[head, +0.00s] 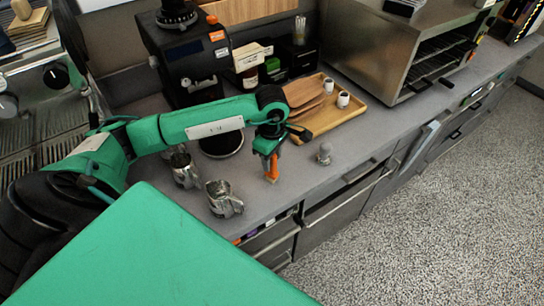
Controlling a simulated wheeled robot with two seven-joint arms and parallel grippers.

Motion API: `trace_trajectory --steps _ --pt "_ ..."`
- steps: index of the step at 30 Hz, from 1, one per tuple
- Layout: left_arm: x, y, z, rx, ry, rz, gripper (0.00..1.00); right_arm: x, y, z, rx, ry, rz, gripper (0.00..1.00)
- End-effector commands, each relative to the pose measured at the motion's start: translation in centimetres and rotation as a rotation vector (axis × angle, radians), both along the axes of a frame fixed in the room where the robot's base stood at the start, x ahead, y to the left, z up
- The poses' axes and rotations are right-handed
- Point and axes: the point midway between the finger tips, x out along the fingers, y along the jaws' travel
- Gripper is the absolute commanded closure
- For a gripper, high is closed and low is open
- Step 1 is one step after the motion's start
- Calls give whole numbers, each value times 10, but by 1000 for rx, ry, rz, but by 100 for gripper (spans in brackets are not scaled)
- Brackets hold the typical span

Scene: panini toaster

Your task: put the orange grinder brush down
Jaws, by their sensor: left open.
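The orange grinder brush (273,168) stands roughly upright at the front part of the grey counter (300,180), and its lower end appears to meet the surface. My left gripper (268,155) points down right over the brush, at its upper part. It is open, its fingers close around or beside the brush; the exact gap is too small to tell. The brush's top is hidden by the gripper. My right gripper is not in view.
Metal pitchers (222,198) stand left of the brush, and a small tamper-like object (324,153) stands to the right. A black grinder (188,60), a wooden tray (335,118) and a steel toaster (400,50) stand behind. Some counter around the brush is clear.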

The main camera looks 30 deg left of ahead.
Motion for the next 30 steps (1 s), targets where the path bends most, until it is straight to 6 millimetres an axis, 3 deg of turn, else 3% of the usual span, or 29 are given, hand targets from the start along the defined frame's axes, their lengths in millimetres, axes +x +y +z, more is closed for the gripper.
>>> trace_trajectory --steps 3,5,21,30 --pt "0 0 5 0 0 0 59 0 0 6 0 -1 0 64" --pt "1 0 8 -1 -3 0 59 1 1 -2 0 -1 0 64" --pt "1 0 105 -1 -4 0 59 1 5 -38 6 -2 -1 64" --pt "0 0 123 0 0 0 59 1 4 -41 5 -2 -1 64"
